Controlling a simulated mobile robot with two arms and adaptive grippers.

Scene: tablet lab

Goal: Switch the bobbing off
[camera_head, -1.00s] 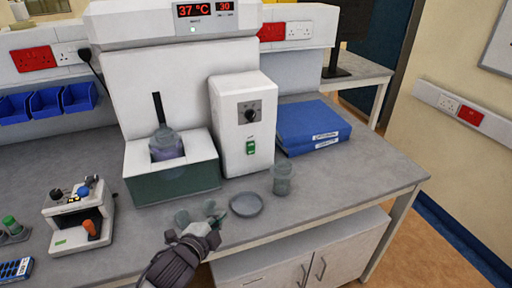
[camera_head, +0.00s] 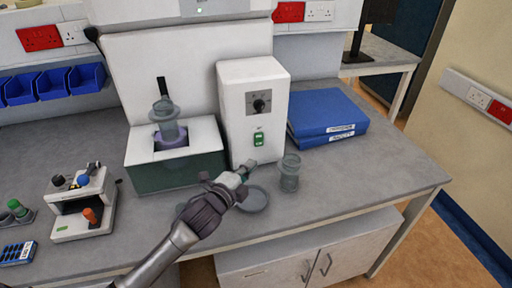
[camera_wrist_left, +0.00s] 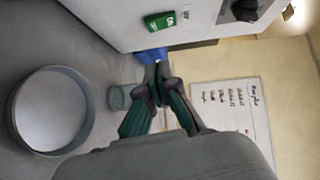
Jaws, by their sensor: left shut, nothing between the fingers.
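The white control box (camera_head: 251,82) stands right of the water bath (camera_head: 140,178). Its front has a black knob (camera_head: 262,103) and a green rocker switch (camera_head: 258,139). In the left wrist view the switch (camera_wrist_left: 160,21) is at the top and the knob (camera_wrist_left: 243,9) at the top right. The basket assembly (camera_head: 166,117) stands raised above the bath opening. My left gripper (camera_head: 245,170) is shut and empty, in front of and below the switch, apart from it. Its fingertips (camera_wrist_left: 158,74) meet in the left wrist view. My right gripper is not in view.
A round dish (camera_head: 254,199) lies below the gripper, with a glass beaker (camera_head: 289,173) to its right. Blue binders (camera_head: 322,118) lie right of the box. A small instrument (camera_head: 83,205) stands at left. The right bench end is clear.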

